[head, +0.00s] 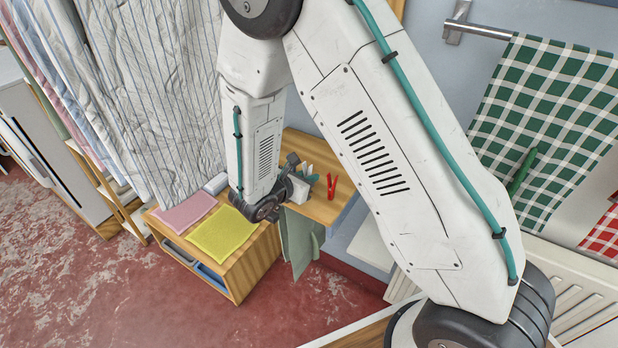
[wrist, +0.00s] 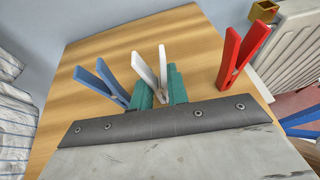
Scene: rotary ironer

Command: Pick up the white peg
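The white peg (wrist: 159,76) stands on the wooden board with its two legs spread upward in the wrist view. My gripper (wrist: 161,88) is at the white peg, with one teal finger on each side of its lower part. The gap between fingers and peg is very small, and I cannot tell whether they press on it. The peg's lower end is hidden behind the gripper's front edge. In the head view my gripper (head: 299,189) is over the wooden board and mostly hides the peg.
A blue peg (wrist: 105,82) stands close left of the fingers, and a red peg (wrist: 238,57) stands to the right. The wooden board (wrist: 200,45) is clear behind them. A yellow cloth (head: 222,233) and a pink cloth (head: 186,212) lie on the cabinet. A radiator (wrist: 298,40) is at right.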

